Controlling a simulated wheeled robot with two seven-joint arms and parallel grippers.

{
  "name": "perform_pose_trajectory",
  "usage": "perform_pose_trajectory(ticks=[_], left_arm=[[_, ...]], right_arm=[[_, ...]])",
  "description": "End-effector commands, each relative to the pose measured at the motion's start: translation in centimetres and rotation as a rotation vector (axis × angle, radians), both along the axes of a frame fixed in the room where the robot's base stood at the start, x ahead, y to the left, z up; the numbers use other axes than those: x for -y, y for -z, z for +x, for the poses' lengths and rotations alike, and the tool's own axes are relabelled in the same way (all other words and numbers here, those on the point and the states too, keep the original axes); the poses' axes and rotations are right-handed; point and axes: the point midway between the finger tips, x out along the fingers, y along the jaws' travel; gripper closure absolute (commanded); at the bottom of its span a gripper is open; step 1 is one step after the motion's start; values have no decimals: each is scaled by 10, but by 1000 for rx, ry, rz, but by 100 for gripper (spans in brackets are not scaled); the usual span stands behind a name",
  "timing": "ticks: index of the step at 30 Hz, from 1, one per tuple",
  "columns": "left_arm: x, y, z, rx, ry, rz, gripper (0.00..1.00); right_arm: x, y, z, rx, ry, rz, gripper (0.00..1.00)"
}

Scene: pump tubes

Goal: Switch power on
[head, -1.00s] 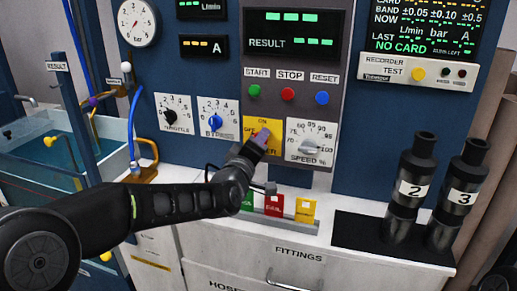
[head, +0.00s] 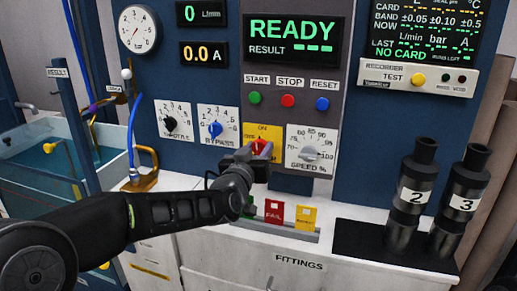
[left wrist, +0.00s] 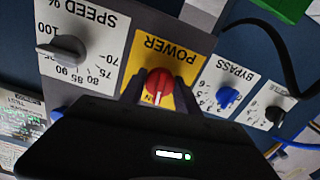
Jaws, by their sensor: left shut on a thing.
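The power switch is a red knob (head: 261,147) on a yellow plate (head: 275,131) at the middle of the blue panel. In the left wrist view the knob (left wrist: 159,82) sits between my fingers on the plate marked POWER (left wrist: 170,48). My left gripper (head: 256,150) is shut on the knob and hides part of the plate in the head view. The main display (head: 293,34) shows READY in green, with dashes for RESULT. My right gripper is not in view.
The speed dial (head: 310,153) is close right of the switch, the bypass dial (head: 216,130) close left. Start (head: 255,98), stop (head: 288,100) and reset (head: 322,103) buttons sit above. Colored cards (head: 274,214) stand on the shelf below. Black tubes (head: 411,195) stand at the right.

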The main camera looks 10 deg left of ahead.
Motion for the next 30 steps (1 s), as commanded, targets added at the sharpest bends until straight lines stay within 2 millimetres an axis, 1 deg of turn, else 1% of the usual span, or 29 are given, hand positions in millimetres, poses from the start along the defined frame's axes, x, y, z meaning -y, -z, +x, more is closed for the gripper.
perform_pose_trajectory(ticks=[4, 9, 23, 24, 30], left_arm=[[0, -1, 0, 6, 0, 80, 100], [0, -1, 0, 10, 0, 131, 100], [0, -1, 0, 12, 0, 150, 100], [0, -1, 0, 12, 0, 150, 60], [0, 0, 0, 11, 0, 149, 44]], right_arm=[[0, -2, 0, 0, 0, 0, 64], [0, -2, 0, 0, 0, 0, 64], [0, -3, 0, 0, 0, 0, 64], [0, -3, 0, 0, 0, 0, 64], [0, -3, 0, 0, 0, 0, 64]])
